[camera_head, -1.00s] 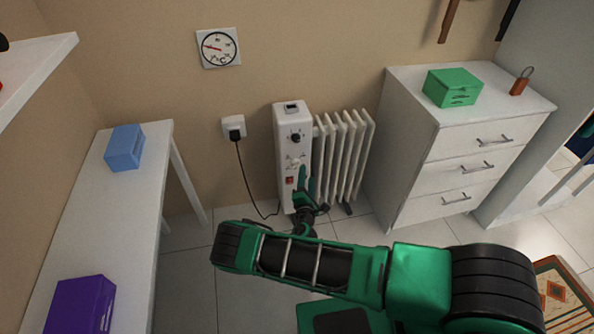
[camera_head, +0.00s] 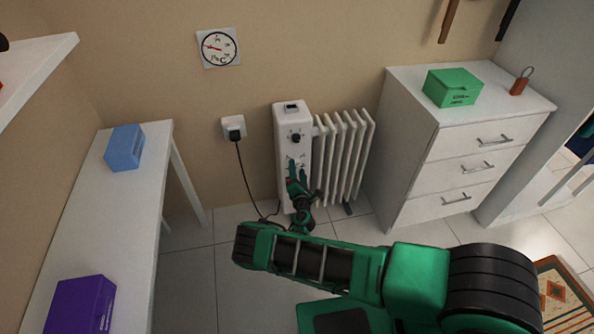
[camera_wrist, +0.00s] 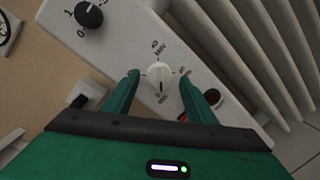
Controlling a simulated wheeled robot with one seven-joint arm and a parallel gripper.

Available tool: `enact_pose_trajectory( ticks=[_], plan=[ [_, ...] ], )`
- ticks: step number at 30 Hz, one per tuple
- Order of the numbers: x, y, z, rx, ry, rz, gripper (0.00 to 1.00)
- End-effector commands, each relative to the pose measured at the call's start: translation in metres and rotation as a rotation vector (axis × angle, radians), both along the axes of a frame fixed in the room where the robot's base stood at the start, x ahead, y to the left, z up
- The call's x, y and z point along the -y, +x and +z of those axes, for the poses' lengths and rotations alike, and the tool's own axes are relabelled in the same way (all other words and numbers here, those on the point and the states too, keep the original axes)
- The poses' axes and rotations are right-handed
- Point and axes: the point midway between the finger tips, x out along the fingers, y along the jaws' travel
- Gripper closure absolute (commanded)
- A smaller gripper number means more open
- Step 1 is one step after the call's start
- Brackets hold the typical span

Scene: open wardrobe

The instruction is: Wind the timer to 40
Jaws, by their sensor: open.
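The timer is a white knob (camera_wrist: 160,76) on the white control panel of the heater (camera_head: 288,122), with a printed dial around it marked 40 and MIN at its upper side in the wrist view. A dark mark on the knob points towards the lower side of the dial in that view. My gripper (camera_wrist: 160,88) is open, one green finger on each side of the knob, with gaps showing on both sides. In the head view my gripper (camera_head: 297,172) is in front of the panel and hides the knob.
A black knob (camera_wrist: 90,15) marked 0 and 1 and a red switch (camera_wrist: 212,96) share the panel. White radiator fins (camera_head: 343,155) stand to the right. A plug (camera_head: 234,128) with a cord is left. Drawers (camera_head: 470,150) stand right of the heater.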

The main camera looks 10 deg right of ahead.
Motion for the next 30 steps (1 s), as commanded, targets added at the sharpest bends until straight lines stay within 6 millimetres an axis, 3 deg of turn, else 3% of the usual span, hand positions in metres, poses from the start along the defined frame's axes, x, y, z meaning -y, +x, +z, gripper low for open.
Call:
enact_pose_trajectory(
  ticks=[5, 13, 18, 19, 30],
  plan=[
    [0.0009, 0.0105, 0.0004, 0.0, -0.001, 0.0, 0.49],
    [0.0008, 0.0114, 0.0002, 0.0, -0.001, 0.0, 0.49],
    [0.001, 0.0112, 0.0, -0.001, -0.001, -0.001, 0.87],
    [0.0011, 0.0112, 0.0, -0.001, -0.001, -0.001, 0.9],
    [0.0018, 0.0108, -0.0005, -0.006, 0.045, -0.002, 0.9]
  ],
)
